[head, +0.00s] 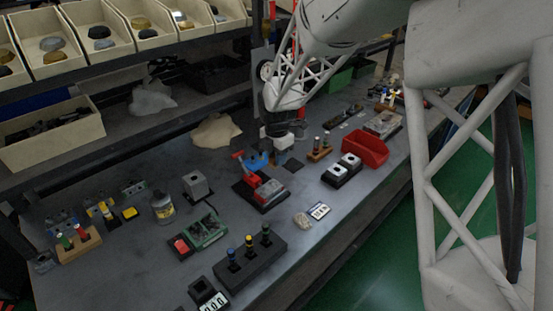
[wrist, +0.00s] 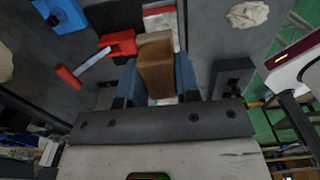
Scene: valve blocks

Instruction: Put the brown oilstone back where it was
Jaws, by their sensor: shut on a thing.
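The brown oilstone (wrist: 156,68) is a small upright block in the wrist view. My gripper (wrist: 157,82) is shut on it, with one blue-grey finger on each side. In the head view my gripper (head: 281,150) hangs over the bench, just behind and right of the red vise; the oilstone cannot be made out clearly there. What lies directly under the stone is mostly hidden.
The red vise (head: 262,189) with its raised red handle stands close by, beside a blue part (head: 257,160). A small dark pad (head: 294,166) lies to the right.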

